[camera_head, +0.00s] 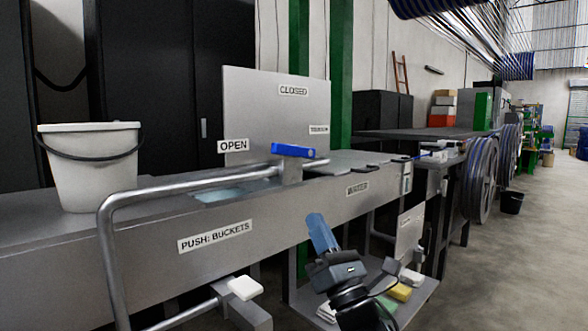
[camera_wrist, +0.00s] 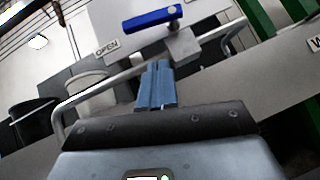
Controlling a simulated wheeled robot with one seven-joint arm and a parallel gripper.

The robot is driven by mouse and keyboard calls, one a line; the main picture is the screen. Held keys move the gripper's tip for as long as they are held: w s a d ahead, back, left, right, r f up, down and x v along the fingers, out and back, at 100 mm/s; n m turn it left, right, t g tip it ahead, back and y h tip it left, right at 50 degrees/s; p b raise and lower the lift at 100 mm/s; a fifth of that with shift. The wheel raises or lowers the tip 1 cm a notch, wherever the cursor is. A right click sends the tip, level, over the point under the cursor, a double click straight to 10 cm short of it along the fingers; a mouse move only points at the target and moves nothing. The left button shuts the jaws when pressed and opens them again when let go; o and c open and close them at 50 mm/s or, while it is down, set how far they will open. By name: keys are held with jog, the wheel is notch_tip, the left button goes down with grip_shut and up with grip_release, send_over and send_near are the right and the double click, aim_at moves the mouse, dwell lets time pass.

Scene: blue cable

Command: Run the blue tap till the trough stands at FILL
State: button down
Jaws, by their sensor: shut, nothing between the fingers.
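The blue tap handle (camera_head: 293,151) sits on a grey block on the long grey trough (camera_head: 330,205). It lies nearly level, its free end toward the OPEN sign (camera_head: 233,146); the CLOSED sign (camera_head: 293,90) is above. The handle also shows in the wrist view (camera_wrist: 150,20). Pale blue water (camera_head: 225,193) shows in the trough; I cannot read a FILL mark or see a stream. My gripper (camera_head: 318,220) is shut and empty, in front of the trough wall, below and apart from the handle. Its blue fingers show together in the wrist view (camera_wrist: 158,68).
A bent metal pipe (camera_head: 190,183) runs along the trough front to the left. A white bucket (camera_head: 92,165) stands at left. A white pad (camera_head: 245,287) lies below the PUSH: BUCKETS sign (camera_head: 215,237). A low shelf (camera_head: 415,292) holds sponges.

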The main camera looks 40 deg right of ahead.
jog(key=a+f+n+y, duration=0.1)
jog(key=a+n+y, duration=0.1)
jog(key=n, duration=0.1)
jog(key=p, duration=0.5)
send_near(290, 150)
jog(key=w+r, duration=0.2)
jog(key=w, duration=0.4)
jog(key=shift+s+d+r+t, duration=0.1)
jog(key=shift+d+r+t, duration=0.15)
jog(key=shift+d+t, duration=0.1)
